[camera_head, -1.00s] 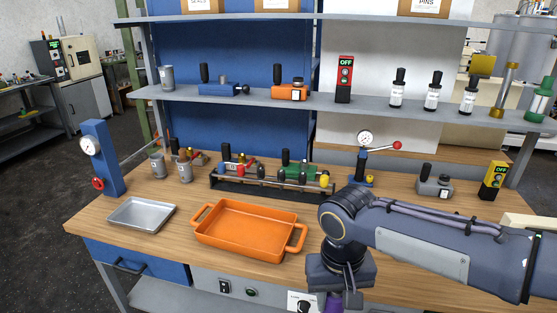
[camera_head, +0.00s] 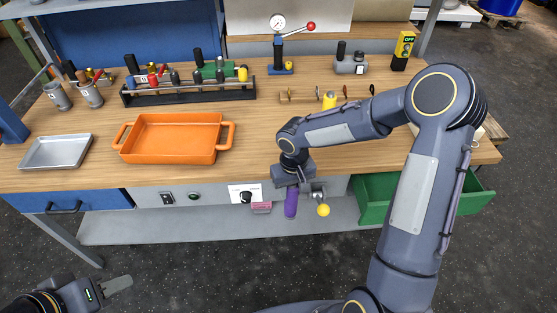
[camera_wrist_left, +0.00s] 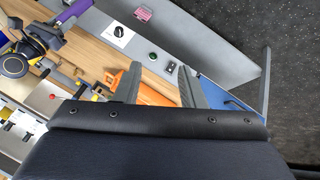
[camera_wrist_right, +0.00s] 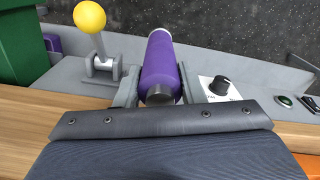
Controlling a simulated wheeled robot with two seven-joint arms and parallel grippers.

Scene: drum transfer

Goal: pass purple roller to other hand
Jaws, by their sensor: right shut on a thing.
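The purple roller (camera_head: 291,204) is a purple cylinder with a grey end. It hangs down below my right gripper (camera_head: 290,187), in front of the bench's front panel. The right wrist view shows the roller (camera_wrist_right: 160,65) between the two fingers of that gripper, which is shut on it. My left gripper (camera_head: 112,286) is at the lower left of the head view, over the floor and well apart from the roller. The left wrist view shows its fingers (camera_wrist_left: 158,88) spread with nothing between them. The roller (camera_wrist_left: 72,12) also shows at that view's upper left.
An orange tray (camera_head: 170,157) and a grey metal tray (camera_head: 57,151) stand on the bench. A yellow-knobbed lever (camera_wrist_right: 90,17) is close beside the roller, and an open green drawer (camera_head: 370,197) is to the right. The floor in front is free.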

